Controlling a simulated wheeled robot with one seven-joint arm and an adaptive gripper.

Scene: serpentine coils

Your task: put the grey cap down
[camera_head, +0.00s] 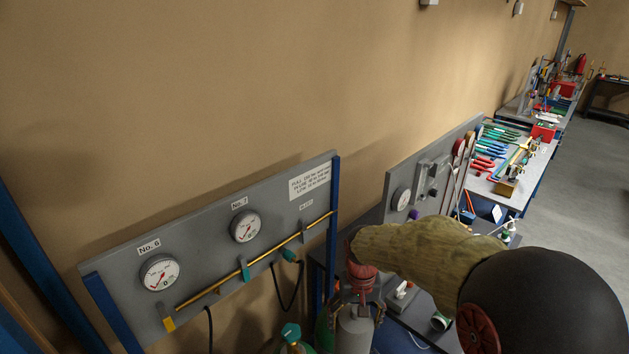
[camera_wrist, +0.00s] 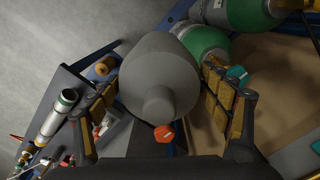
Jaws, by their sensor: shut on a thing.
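The grey cap (camera_wrist: 160,78) is a wide, rounded piece with a narrower round stub facing the wrist camera. My gripper (camera_wrist: 161,92) has its padded fingers on both sides of it and is shut on it. In the head view the grey cap (camera_head: 354,332) shows below my wrist, at the bottom edge, with my gripper (camera_head: 356,315) around it. Its underside is hidden, and I cannot tell whether it touches anything below.
Green-and-grey cylinders (camera_wrist: 207,45) lie beyond the cap in the wrist view, close to the right finger. A gauge panel (camera_head: 215,245) stands left of my arm. A bench (camera_head: 512,185) with several coloured tools runs along the wall. Grey floor (camera_head: 575,195) is open at right.

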